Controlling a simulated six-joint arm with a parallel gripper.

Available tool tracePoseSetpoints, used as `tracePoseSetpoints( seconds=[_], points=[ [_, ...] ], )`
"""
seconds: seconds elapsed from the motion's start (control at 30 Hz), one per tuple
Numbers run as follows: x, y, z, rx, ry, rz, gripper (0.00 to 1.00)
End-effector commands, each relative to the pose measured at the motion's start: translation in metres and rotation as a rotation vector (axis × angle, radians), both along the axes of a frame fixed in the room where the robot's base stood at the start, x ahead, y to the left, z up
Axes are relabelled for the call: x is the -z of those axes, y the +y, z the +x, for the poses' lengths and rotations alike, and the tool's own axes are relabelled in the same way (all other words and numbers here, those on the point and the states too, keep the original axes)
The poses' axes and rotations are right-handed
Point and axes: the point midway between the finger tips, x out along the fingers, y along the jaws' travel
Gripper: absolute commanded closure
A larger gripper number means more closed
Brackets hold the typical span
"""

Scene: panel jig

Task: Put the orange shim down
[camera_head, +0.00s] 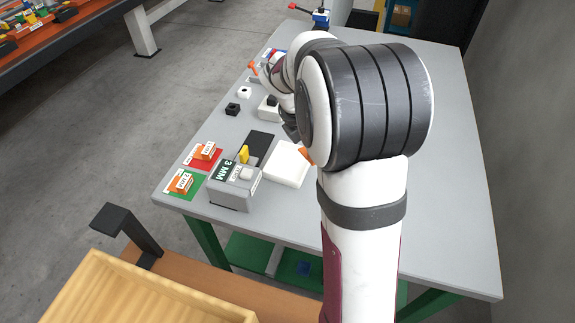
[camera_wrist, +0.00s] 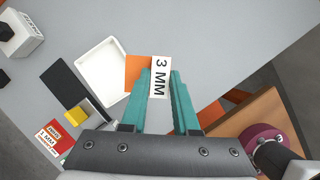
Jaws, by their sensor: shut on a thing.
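My gripper (camera_wrist: 162,74) is shut on an orange shim (camera_wrist: 136,72) with a white "3 MM" label, seen between the teal fingers in the wrist view. The shim's orange part overlaps the right edge of a white tray (camera_wrist: 100,70) in that view. I cannot tell its height above the table. In the head view my arm hides the gripper; only an orange corner (camera_head: 306,155) shows beside the white tray (camera_head: 287,164), which looks empty. Other orange shims rest on a red card (camera_head: 217,156) and a green card (camera_head: 172,190).
A grey block with a "3 MM" sign (camera_head: 233,188) stands near the table's front edge. A yellow piece (camera_head: 243,154) and a black mat (camera_head: 262,140) are next to it. Small black and white blocks stand farther back. The grey table (camera_head: 450,200) is clear on the right.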

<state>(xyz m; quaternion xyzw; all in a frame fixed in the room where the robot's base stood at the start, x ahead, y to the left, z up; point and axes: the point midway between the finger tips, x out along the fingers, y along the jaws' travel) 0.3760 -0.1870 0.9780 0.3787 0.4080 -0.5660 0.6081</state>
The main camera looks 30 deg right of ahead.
Motion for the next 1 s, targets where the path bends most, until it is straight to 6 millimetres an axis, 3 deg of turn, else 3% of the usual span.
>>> tracePoseSetpoints(
  seconds=[0.03,0.13,0.4,0.53,0.8,1.0],
  points=[
    [0.006,-0.016,-0.002,-0.124,-0.001,0.001,1.00],
    [0.014,-0.039,-0.001,-0.350,-0.003,0.001,1.00],
    [0.019,-0.065,0.000,-0.623,-0.005,0.000,1.00],
    [0.033,-0.053,0.017,-0.651,-0.001,0.002,1.00],
    [0.080,-0.005,0.078,-0.650,0.000,0.001,1.00],
    [0.103,0.006,0.092,-0.646,0.001,0.001,1.00]
  ],
)
